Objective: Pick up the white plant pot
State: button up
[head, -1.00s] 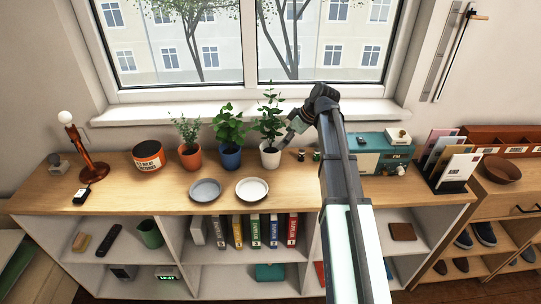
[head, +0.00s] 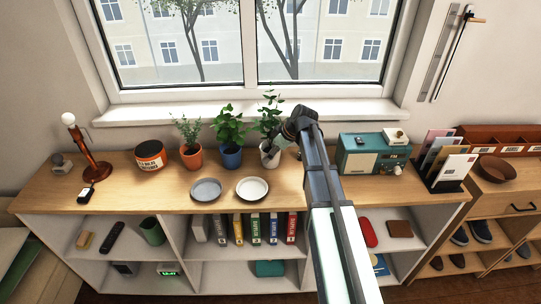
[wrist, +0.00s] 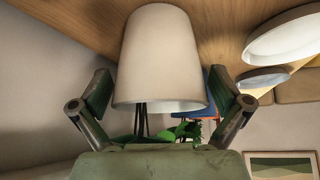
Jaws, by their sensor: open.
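The white plant pot (head: 269,158), holding a leafy plant (head: 270,118), stands on the wooden shelf top at the right end of a row of three potted plants. In the wrist view the pot (wrist: 160,55) appears upside down and large. My gripper (wrist: 160,80) is open, with one finger on each side of the pot and a visible gap on both sides. In the head view my gripper (head: 272,148) partly covers the pot from the right. Whether the fingers touch it further down is not shown.
The blue pot (head: 231,158) stands close to the left, then an orange pot (head: 191,158). A white dish (head: 252,188) and a grey dish (head: 206,190) lie in front. A teal radio (head: 370,155) stands to the right. The window sill is behind.

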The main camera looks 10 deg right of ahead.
jog(key=c, duration=1.4)
jog(key=shift+o, duration=0.2)
jog(key=shift+r, duration=0.1)
